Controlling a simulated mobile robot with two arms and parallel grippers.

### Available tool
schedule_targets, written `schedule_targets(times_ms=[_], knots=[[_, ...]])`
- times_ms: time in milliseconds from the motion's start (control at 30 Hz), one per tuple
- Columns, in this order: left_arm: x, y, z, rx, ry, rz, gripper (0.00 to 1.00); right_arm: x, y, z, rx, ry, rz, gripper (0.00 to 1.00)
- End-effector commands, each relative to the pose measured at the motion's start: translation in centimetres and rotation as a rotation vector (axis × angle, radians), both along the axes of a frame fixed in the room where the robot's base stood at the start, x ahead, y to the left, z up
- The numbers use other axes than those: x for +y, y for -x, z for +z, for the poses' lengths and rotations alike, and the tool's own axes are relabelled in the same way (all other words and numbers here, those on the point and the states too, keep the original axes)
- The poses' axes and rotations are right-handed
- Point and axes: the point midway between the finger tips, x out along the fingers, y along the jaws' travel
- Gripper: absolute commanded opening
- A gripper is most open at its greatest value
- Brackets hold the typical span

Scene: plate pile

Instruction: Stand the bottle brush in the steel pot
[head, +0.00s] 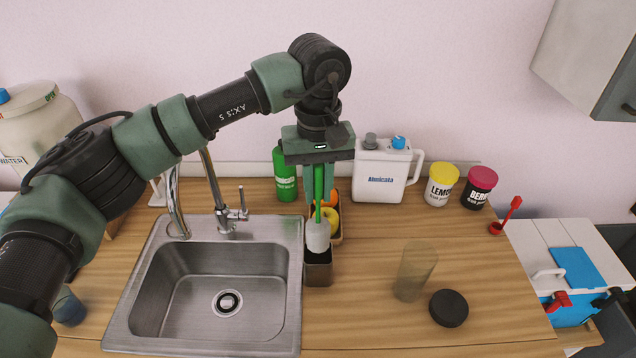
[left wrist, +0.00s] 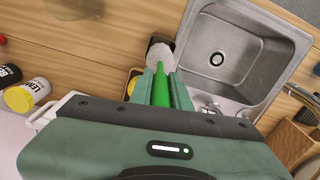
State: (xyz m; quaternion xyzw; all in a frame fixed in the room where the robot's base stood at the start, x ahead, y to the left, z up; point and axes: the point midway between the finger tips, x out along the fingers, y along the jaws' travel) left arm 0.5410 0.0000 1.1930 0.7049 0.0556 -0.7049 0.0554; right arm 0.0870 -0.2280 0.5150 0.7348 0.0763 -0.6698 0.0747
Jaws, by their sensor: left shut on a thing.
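The bottle brush has a green handle and a white bristle head (head: 318,236) that points down. My left gripper (head: 320,198) is shut on its green handle, which also shows between the fingers in the left wrist view (left wrist: 161,90). The steel pot (head: 318,271) is a small square holder on the counter beside the sink's right edge. The bristle head is upright over the pot's mouth and hides part of it; I cannot tell whether its lower end is inside the rim. In the left wrist view the pot (left wrist: 155,40) is mostly hidden behind the head. My right gripper is not in view.
A sink (head: 145,310) lies left of the pot. A wooden tray with fruit (head: 330,220) stands close behind it. A green bottle (head: 284,175) and a white jug (head: 381,175) stand at the wall. A clear tumbler (head: 414,272) and black lid (head: 448,308) are to the right.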

Motion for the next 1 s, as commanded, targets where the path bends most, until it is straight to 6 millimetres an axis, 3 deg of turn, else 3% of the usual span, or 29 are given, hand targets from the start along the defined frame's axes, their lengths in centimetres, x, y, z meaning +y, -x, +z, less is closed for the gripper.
schedule_targets(times_ms=[700,1000], knots=[[0.0,0.0,-6.1,0.0,-0.001,-0.001,0.0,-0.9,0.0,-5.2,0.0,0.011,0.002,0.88],[0.0,-0.1,-7.2,-0.001,0.0,-0.001,0.0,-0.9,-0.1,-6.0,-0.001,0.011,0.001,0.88]])
